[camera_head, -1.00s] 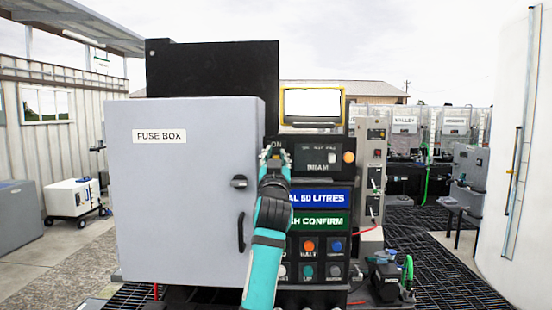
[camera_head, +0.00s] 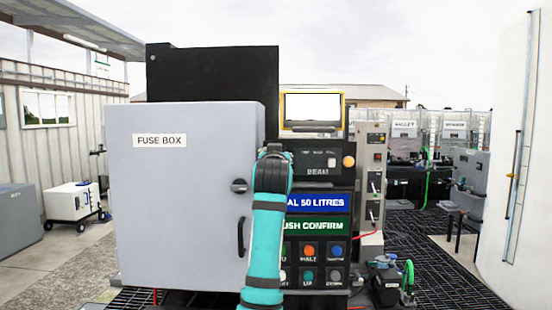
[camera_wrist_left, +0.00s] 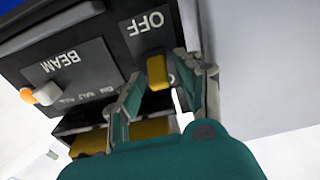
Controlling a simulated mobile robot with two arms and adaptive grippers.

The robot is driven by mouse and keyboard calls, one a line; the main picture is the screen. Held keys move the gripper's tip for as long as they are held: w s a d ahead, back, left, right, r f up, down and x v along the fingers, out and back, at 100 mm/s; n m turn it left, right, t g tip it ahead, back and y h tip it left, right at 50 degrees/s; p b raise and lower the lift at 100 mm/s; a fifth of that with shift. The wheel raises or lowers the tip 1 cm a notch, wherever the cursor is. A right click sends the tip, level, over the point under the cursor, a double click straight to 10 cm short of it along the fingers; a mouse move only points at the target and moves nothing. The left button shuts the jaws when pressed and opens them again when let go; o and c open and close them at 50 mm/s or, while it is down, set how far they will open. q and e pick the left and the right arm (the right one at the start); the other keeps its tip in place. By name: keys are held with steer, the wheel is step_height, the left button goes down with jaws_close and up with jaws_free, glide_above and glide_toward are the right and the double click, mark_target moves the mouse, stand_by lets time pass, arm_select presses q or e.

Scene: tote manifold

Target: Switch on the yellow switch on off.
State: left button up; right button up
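The yellow switch (camera_wrist_left: 157,72) shows in the left wrist view, on a dark panel beside an OFF label that appears upside down. My left gripper (camera_wrist_left: 168,88) is open, with one finger on each side of the switch in that view. I cannot tell whether either finger touches it. In the head view my left gripper (camera_head: 273,155) is in front of the control panel, beside the fuse box's right edge. The wrist hides the switch and most of the fingers there. My right gripper is not in view.
The grey fuse box (camera_head: 180,210) stands close on the left of my left arm. The BEAM panel (camera_head: 318,161) with an orange knob is on the right. Blue and green label strips (camera_head: 318,203) and several buttons sit below. A yellow-framed screen (camera_head: 312,106) is above.

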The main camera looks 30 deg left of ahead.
arm_select(q)
steer(key=shift+s, duration=0.1)
steer(key=v, duration=1.1)
steer(key=shift+s+d+f, duration=0.1)
steer(key=shift+s+d, duration=0.2)
steer(key=shift+d, duration=0.05)
